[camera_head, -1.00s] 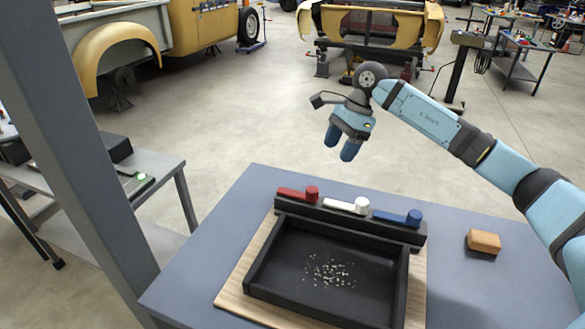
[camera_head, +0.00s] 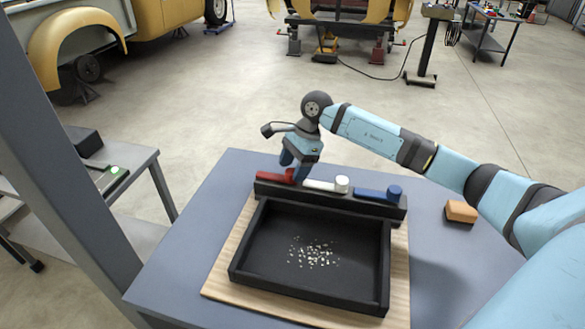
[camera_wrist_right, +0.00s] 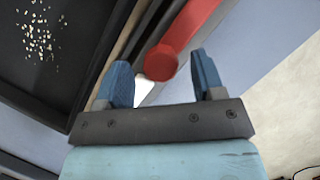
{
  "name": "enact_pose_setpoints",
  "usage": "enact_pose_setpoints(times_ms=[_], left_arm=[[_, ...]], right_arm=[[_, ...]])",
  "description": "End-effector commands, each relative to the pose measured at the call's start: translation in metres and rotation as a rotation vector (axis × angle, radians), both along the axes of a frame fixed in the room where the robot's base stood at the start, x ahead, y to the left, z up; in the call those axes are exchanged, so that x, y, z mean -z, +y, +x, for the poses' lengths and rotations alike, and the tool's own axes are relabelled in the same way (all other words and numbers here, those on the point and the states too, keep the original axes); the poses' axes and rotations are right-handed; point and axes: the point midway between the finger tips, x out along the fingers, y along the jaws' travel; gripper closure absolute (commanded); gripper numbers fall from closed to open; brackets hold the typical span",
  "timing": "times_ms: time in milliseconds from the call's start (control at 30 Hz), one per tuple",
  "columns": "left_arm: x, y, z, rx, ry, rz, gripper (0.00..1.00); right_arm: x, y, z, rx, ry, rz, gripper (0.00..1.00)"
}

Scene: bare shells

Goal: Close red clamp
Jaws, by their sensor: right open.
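The red clamp (camera_head: 272,180) is the leftmost of three levers on the black bar at the back of a black tray. It lies along the bar with its round knob at the right end. My right gripper (camera_head: 292,172) is open and empty at the knob end, partly hiding it. In the right wrist view the red clamp (camera_wrist_right: 190,32) reaches down from the top, its knob (camera_wrist_right: 161,64) in line with the gap between my blue fingertips (camera_wrist_right: 160,76). I cannot tell whether they touch. My left gripper is not in view.
A white clamp (camera_head: 322,185) and a blue clamp (camera_head: 377,194) sit to the right on the same bar. The black tray (camera_head: 240,246) holds pale scraps on a wooden board (camera_head: 222,262). An orange block (camera_head: 461,211) lies on the blue-grey table (camera_head: 180,265) at right.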

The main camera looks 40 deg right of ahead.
Motion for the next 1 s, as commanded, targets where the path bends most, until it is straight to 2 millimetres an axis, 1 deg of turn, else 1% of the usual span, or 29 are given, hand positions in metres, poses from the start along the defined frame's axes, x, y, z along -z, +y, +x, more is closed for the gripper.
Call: enact_pose_setpoints(times_ms=[133, 367, 400, 467, 500, 667, 867, 1000], left_arm=[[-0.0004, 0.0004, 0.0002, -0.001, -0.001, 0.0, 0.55], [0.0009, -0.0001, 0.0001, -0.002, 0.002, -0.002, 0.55], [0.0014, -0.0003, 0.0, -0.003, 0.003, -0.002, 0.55], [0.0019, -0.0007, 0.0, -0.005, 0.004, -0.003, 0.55], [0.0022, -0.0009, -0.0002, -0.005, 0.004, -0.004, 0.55], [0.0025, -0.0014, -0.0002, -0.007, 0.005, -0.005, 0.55], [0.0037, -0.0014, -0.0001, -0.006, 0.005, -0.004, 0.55], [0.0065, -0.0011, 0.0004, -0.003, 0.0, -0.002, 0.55]], right_arm=[[0.0069, 0.0026, 0.0001, 0.0, 0.0, 0.0, 0.38], [0.0078, 0.0029, 0.0001, 0.0, 0.0, 0.0, 0.38], [0.0077, 0.003, 0.0001, 0.0, 0.0, 0.0, 0.4], [0.0077, 0.003, 0.0001, 0.0, 0.0, 0.0, 0.54], [0.0077, 0.003, 0.0001, 0.0, 0.0, 0.0, 0.63], [0.0075, 0.0029, 0.0002, 0.0, 0.0, 0.0, 1.0], [0.0079, 0.0014, -0.0005, -0.006, 0.0, -0.001, 1.0], [0.0091, -0.0036, -0.0034, -0.032, 0.0, -0.001, 1.0]])
